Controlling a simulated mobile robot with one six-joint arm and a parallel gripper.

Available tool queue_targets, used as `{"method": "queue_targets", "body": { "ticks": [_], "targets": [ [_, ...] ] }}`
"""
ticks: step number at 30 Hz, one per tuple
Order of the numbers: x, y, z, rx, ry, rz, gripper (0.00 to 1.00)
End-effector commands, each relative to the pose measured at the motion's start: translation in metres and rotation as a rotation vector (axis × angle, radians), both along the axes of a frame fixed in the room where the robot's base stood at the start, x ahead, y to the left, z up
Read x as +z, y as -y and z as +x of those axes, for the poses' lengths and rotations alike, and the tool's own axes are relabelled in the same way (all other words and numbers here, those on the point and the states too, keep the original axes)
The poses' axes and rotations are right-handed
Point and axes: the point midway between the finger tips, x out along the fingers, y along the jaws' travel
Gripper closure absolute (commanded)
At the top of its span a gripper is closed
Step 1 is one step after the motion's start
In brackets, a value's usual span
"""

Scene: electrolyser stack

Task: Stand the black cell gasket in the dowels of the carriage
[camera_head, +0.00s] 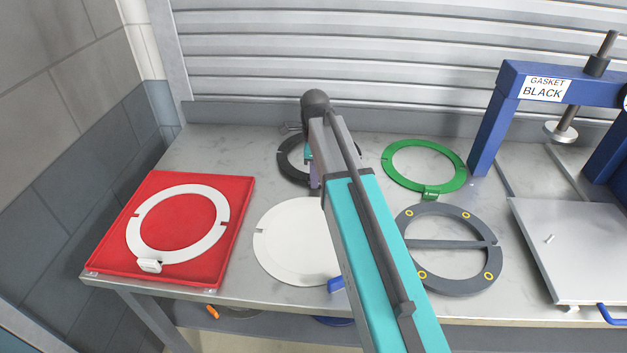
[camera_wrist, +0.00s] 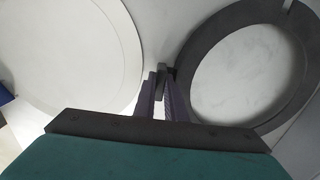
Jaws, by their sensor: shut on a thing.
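The black cell gasket (camera_head: 290,170) is a flat dark ring at the back of the bench, partly hidden behind my arm. It fills the right of the wrist view (camera_wrist: 208,55) and looks flat on the bench. My gripper (camera_head: 315,178) is at its near edge. In the wrist view the purple fingers of my gripper (camera_wrist: 163,85) are shut on a small dark tab at the ring's edge. The light grey plate (camera_head: 580,270) at the right, beneath the blue press, appears to be the carriage. One small pin (camera_head: 549,239) shows on it; other dowels cannot be made out.
A white ring (camera_head: 140,220) lies on a red tray (camera_head: 235,225) at left. A white disc (camera_head: 285,240), a green ring (camera_head: 395,170) and a grey ring with a crossbar (camera_head: 450,285) lie on the bench. The blue press (camera_head: 490,130) is labelled GASKET BLACK.

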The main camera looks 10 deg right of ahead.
Motion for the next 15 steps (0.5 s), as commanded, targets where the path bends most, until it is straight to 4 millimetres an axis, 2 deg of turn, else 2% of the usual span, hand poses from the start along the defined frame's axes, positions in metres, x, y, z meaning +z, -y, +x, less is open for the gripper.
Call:
{"method": "queue_targets", "body": {
  "ticks": [8, 15],
  "targets": [
    [0.019, 0.0, 0.001, 0.0, 0.001, 0.0, 1.0],
    [0.021, 0.009, -0.023, -0.001, 0.001, 0.0, 1.0]
  ]
}}
